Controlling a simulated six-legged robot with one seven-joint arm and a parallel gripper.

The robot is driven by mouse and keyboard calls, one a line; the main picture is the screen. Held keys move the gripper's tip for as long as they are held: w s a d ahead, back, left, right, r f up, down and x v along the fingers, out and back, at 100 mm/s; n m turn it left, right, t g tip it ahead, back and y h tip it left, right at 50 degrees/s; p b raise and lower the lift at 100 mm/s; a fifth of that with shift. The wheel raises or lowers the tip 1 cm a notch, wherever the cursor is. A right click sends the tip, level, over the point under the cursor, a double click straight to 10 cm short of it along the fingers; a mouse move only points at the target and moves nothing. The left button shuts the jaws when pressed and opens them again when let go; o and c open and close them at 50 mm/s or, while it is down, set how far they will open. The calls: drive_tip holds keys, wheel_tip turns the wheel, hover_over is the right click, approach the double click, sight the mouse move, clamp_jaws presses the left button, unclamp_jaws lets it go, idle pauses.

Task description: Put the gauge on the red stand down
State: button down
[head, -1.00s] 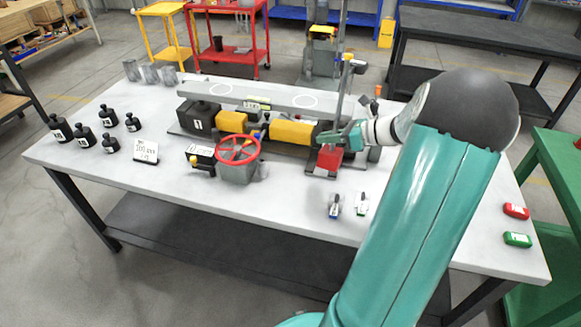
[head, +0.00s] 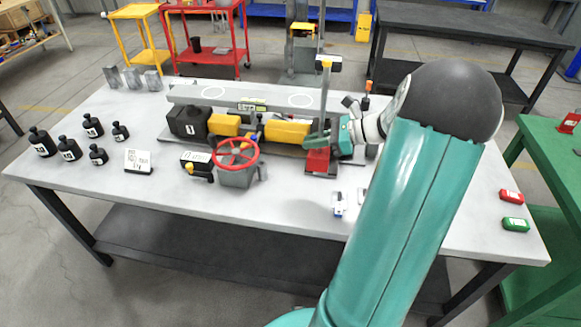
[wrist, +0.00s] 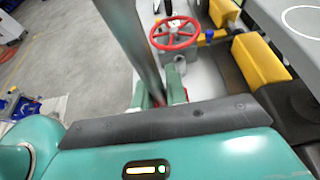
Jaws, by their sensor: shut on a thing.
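The gauge is a tall, thin grey post (head: 323,100) with a yellow piece near its top, and it stands nearly upright in the head view. My gripper (head: 322,138) is shut on its lower part. The red stand (head: 318,161) is a red block on a grey plate, directly below the gripper in the head view. I cannot tell whether the gauge's foot touches it. In the wrist view the grey post (wrist: 130,40) rises between my teal fingers (wrist: 160,88), and its lower end is hidden behind the gripper body.
A red handwheel (head: 235,154) on a grey housing stands left of the stand. Yellow and black machine parts (head: 287,132) and a long grey beam (head: 240,97) lie close behind. Small clamps (head: 339,203) lie in front.

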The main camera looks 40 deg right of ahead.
drive_tip(key=shift+r, duration=0.2)
drive_tip(key=shift+w+d+f, duration=0.1)
drive_tip(key=shift+d, duration=0.1)
drive_tip(key=shift+w+d+f, duration=0.4)
drive_tip(key=shift+w+f, duration=1.7)
drive_tip(key=shift+w, duration=0.1)
drive_tip(key=shift+w+d+f, duration=0.4)
drive_tip(key=shift+w+f, duration=1.75)
drive_tip(key=shift+w, duration=0.05)
drive_tip(key=shift+w+d+f, duration=0.4)
drive_tip(key=shift+w+f, duration=1.7)
drive_tip(key=shift+w, duration=0.1)
drive_tip(key=shift+f, duration=0.1)
drive_tip(key=c, duration=1.4)
unclamp_jaws()
drive_tip(key=shift+s+f, duration=0.1)
drive_tip(key=shift+f, duration=0.1)
